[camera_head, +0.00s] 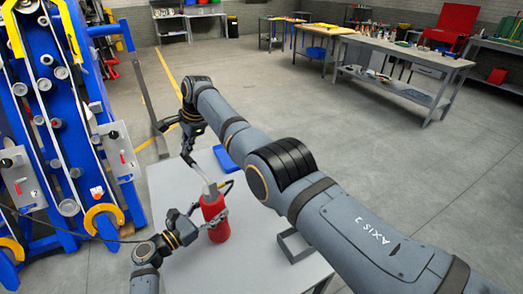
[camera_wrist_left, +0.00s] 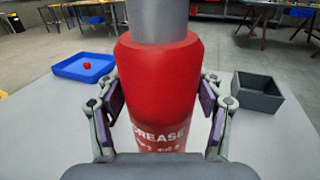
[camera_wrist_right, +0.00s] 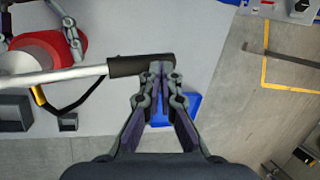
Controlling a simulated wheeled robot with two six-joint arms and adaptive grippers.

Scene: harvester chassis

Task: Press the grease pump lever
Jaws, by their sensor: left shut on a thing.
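The red grease pump (camera_head: 216,231) stands upright on the pale table. My left gripper (camera_head: 205,222) is shut around its body; in the left wrist view its fingers press both sides of the red pump (camera_wrist_left: 158,75), below the grey neck. The pump's lever is a silver rod (camera_wrist_right: 75,75) with a black handle (camera_wrist_right: 125,66), reaching out from the pump top. My right gripper (camera_wrist_right: 161,70) has its fingers together, with the tips at the free end of the black handle. In the head view the right gripper (camera_head: 188,158) is above the table, beside the raised lever end.
A blue tray (camera_wrist_left: 70,69) with a small red item and an open dark grey box (camera_wrist_left: 258,97) stand on the table (camera_head: 170,190). The blue harvester chassis (camera_head: 75,215) is at the left. Workbenches (camera_head: 400,58) stand at the back.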

